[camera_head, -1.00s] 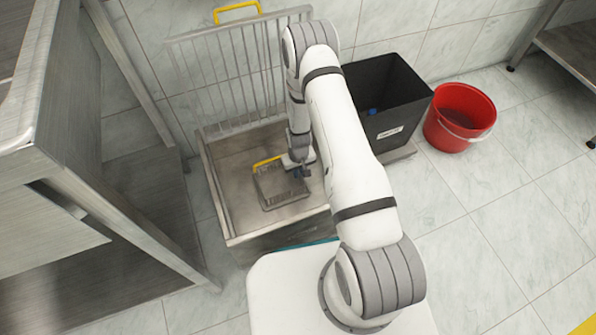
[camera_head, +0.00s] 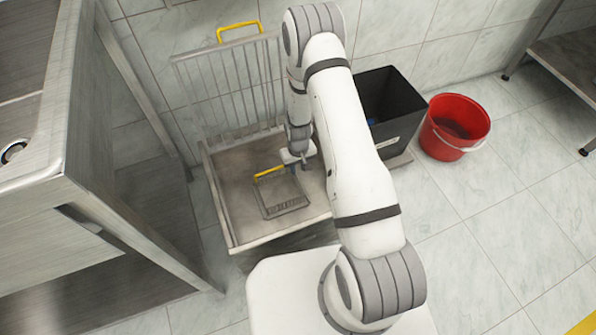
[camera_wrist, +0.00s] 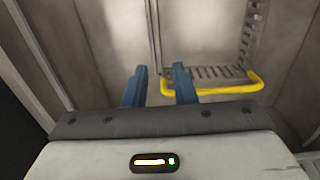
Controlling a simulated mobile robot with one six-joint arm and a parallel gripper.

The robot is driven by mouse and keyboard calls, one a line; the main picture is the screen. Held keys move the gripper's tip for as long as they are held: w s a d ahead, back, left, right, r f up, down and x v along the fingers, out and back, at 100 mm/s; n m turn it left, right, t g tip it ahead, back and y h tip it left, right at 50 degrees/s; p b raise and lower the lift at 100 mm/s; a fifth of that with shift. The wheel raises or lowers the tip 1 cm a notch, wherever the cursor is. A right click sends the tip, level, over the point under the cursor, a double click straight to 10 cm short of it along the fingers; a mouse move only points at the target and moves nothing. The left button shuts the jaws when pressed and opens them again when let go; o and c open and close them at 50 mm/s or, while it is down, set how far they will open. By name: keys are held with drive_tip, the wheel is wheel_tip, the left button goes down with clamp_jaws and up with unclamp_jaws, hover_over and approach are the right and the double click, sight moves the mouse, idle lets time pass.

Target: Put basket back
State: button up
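The basket (camera_head: 285,209) is a small grey wire basket with a yellow handle (camera_head: 270,173). It sits inside the steel bin (camera_head: 222,215), towards the middle. My gripper (camera_head: 301,165) is down in the bin at the handle's right end, partly hidden by my arm. In the wrist view, my gripper's two blue fingers (camera_wrist: 160,84) stand apart. The left end of the yellow handle (camera_wrist: 222,89) shows between them, and the right finger overlaps the handle. The slotted basket side (camera_wrist: 222,73) lies beyond. I cannot tell whether the fingers touch the handle.
A raised wire grate (camera_head: 228,88) with its own yellow handle (camera_head: 238,28) stands at the bin's back. A black bin (camera_head: 398,125) and a red bucket (camera_head: 455,127) stand to the right. A steel table (camera_head: 90,150) is close on the left.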

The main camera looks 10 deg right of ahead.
drive_tip(key=s+d+r, duration=0.1)
drive_tip(key=s+r, duration=0.1)
drive_tip(key=r, duration=1.1)
drive_tip(key=s+d+r, duration=0.1)
drive_tip(key=r, duration=1.1)
drive_tip(key=s+d+r+m+t, duration=0.1)
drive_tip(key=s+r+m, duration=0.1)
drive_tip(key=s+r, duration=1.6)
drive_tip(key=shift+s, duration=0.65)
drive_tip(key=shift+d, duration=0.1)
